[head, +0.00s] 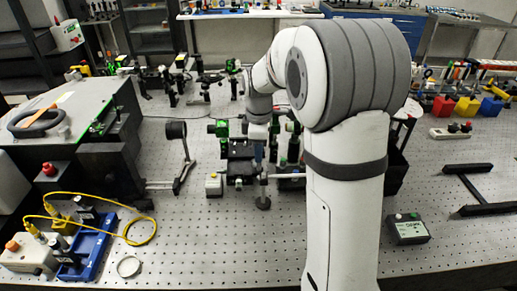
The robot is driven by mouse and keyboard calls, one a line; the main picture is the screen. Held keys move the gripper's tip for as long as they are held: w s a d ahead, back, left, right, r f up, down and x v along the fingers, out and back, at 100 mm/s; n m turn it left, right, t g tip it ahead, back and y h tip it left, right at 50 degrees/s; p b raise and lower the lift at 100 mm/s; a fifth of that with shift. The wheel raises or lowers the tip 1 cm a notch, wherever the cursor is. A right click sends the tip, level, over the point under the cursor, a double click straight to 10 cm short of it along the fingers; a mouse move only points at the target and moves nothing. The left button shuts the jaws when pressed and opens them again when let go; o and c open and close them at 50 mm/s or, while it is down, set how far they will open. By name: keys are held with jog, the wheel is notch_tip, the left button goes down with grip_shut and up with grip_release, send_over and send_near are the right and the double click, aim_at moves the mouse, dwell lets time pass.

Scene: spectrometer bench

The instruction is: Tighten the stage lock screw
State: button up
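The stage (240,168), a dark block assembly with green-marked parts, stands on the perforated bench near the middle of the head view. My gripper (259,165) points down at the right side of the stage, at the end of my white and grey arm. Its fingers are too small and dark to tell open from shut, and I cannot tell whether they touch anything. I cannot make out the stage lock screw. My arm hides part of the bench to the right.
A black round mount on a rail (177,131) stands left of the stage. A blue tray (88,246) and yellow cable (141,229) lie at front left. A small black box (408,229) and a black frame (466,170) are at right. The front middle of the bench is mostly clear.

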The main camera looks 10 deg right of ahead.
grip_shut()
jog(key=shift+m, duration=0.3)
jog(key=m, duration=1.1)
jog(key=shift+m, duration=0.3)
jog(key=m, duration=1.3)
jog(key=shift+r, duration=0.1)
dwell(0.4)
